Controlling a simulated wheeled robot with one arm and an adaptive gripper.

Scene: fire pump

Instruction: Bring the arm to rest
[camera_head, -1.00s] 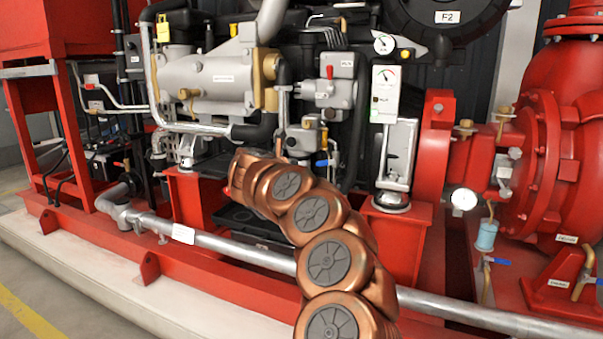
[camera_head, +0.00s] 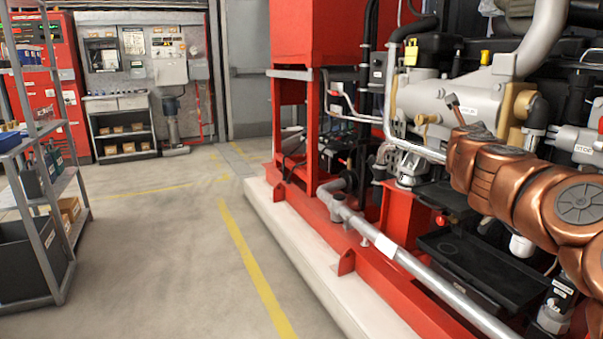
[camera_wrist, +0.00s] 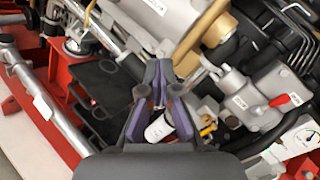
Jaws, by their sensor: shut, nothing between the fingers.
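My copper-coloured arm (camera_head: 520,195) reaches in from the right edge in the head view. It is bent and raised in front of the pump's engine. My gripper (camera_wrist: 160,88) shows in the wrist view, its dark fingers close together with nothing held. It points toward the engine, with a white cylinder (camera_wrist: 160,127) seen beyond the fingers. I cannot tell from these views how far the fingers are from the machinery. In the head view the gripper is not clearly seen.
The red pump frame (camera_head: 330,262) and silver pipe (camera_head: 440,285) lie below and left of the arm. A black tray (camera_head: 480,265) sits under it. Open floor (camera_head: 170,260) lies to the left, with a grey shelf rack (camera_head: 55,240) beyond.

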